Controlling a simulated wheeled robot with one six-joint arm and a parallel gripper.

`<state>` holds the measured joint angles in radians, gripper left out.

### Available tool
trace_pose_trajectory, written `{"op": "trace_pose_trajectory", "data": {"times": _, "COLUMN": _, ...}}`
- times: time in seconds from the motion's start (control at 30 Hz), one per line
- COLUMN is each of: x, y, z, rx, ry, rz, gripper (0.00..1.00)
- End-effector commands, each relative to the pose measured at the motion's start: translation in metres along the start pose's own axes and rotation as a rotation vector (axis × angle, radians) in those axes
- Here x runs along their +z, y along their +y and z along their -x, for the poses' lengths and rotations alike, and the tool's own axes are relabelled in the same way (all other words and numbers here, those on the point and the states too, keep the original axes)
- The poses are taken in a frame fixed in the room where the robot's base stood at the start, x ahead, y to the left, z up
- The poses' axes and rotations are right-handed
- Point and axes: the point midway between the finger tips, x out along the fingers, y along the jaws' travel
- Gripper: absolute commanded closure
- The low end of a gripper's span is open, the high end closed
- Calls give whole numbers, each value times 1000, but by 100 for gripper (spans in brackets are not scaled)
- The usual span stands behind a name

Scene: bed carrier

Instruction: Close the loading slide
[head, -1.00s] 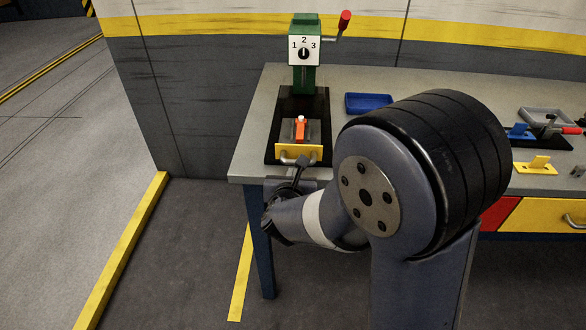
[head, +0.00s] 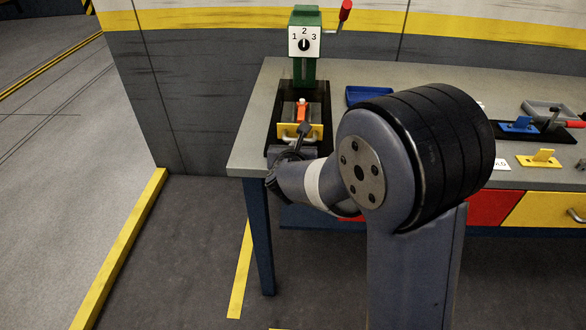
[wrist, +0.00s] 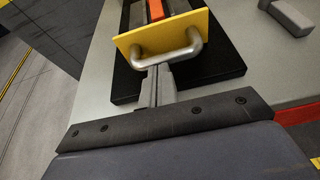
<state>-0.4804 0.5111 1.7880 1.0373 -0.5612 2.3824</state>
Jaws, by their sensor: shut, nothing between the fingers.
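The loading slide has an upright yellow front plate (head: 314,132) with a metal bar handle, which also shows in the wrist view (wrist: 190,52). An orange block (head: 301,112) with a pale top sits on the slide behind the plate. The slide lies on a black base (head: 284,100) in front of a green press (head: 304,72) with a 1-2-3 dial. Exact fingertip contact is hidden.
A red-knobbed crank (head: 345,12) sticks out right of the press. A blue tray (head: 368,97) lies right of the slide on the grey bench (head: 252,125). My arm hides the bench middle. A yellow flap and other fixtures stand farther right.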

Motion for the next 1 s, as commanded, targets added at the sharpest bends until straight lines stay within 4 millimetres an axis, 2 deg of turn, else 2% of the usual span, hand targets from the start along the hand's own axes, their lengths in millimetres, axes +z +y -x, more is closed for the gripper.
{"op": "trace_pose_trajectory", "data": {"times": 0.03, "x": 1, "y": -1, "z": -14, "rx": -3, "ry": -1, "rz": -4, "gripper": 100}}
{"op": "trace_pose_trajectory", "data": {"times": 0.2, "x": 15, "y": -1, "z": -47, "rx": -2, "ry": 1, "rz": -1, "gripper": 100}}
{"op": "trace_pose_trajectory", "data": {"times": 0.5, "x": 32, "y": 0, "z": -88, "rx": -1, "ry": 3, "rz": 0, "gripper": 100}}
{"op": "trace_pose_trajectory", "data": {"times": 0.6, "x": 35, "y": -1, "z": -94, "rx": -1, "ry": 3, "rz": 0, "gripper": 100}}
{"op": "trace_pose_trajectory", "data": {"times": 1.0, "x": 31, "y": -5, "z": -94, "rx": -1, "ry": 2, "rz": 0, "gripper": 100}}
